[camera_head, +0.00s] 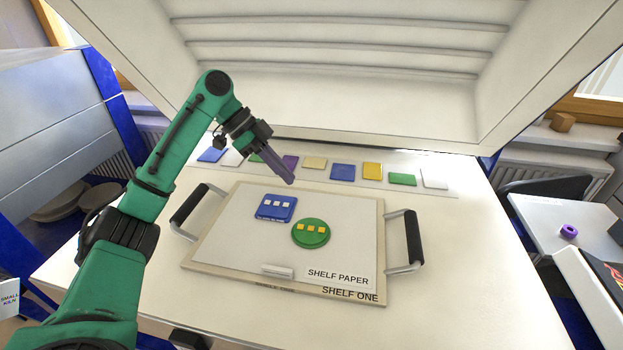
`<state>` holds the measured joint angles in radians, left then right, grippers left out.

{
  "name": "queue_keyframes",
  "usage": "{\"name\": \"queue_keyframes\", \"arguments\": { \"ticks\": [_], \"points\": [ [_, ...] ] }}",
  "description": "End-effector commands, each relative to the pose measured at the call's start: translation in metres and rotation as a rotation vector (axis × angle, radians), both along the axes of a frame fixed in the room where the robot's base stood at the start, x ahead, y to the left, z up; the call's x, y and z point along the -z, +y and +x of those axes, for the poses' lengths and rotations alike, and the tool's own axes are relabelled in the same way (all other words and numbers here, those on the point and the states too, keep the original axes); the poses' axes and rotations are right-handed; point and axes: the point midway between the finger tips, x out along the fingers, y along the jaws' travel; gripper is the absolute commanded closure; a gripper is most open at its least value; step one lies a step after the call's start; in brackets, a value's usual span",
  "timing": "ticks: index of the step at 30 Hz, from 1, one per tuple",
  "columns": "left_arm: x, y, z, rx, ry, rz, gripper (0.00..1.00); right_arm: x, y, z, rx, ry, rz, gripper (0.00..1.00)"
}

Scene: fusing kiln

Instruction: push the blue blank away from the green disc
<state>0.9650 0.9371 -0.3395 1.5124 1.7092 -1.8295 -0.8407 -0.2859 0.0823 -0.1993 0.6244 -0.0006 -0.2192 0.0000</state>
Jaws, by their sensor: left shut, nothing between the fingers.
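The blue blank (276,207), a rounded square with a row of three pale squares on it, lies on the white shelf paper (240,240). The green disc (310,233), with a row of three yellow squares on it, lies just to its lower right. Their edges are very close, and I cannot tell whether they touch. My left gripper (290,181) comes in from the upper left. Its purple fingers are shut and empty, with the tips just beyond the blue blank's far edge, apart from it in the picture. My right gripper is not in view.
The shelf board (377,290) has a black-gripped handle on each side. A white bar (277,271) lies near its front edge. Several coloured tiles, among them a yellow one (372,170), form a row behind it. The raised kiln lid (330,90) overhangs the back.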

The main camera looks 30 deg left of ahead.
Motion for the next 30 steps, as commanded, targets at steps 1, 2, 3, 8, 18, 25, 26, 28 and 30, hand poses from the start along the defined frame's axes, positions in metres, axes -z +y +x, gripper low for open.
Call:
{"name": "queue_keyframes", "arguments": {
  "ticks": [1,2,3,8,18,25,26,28,30],
  "points": [
    [0.001,-0.001,0.000,0.003,-0.001,0.001,1.00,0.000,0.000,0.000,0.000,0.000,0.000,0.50],
    [0.002,-0.002,0.000,0.004,0.000,0.002,1.00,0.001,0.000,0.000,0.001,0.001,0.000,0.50],
    [0.005,-0.004,0.000,0.004,0.000,0.002,1.00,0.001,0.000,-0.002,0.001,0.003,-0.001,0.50],
    [0.027,-0.021,0.004,0.006,0.002,0.002,1.00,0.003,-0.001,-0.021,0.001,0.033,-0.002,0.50],
    [0.078,-0.053,0.013,-0.002,0.000,0.003,1.00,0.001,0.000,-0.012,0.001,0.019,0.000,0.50],
    [0.077,-0.024,0.005,0.001,0.000,0.002,1.00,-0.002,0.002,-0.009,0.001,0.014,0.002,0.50],
    [0.078,-0.023,0.004,0.001,0.000,0.002,1.00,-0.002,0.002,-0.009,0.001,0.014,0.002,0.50],
    [0.078,-0.021,0.004,0.002,-0.001,0.002,1.00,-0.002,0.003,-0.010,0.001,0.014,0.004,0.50],
    [0.078,-0.021,0.004,0.002,-0.001,0.002,1.00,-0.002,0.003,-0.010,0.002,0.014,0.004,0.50]
  ]
}}
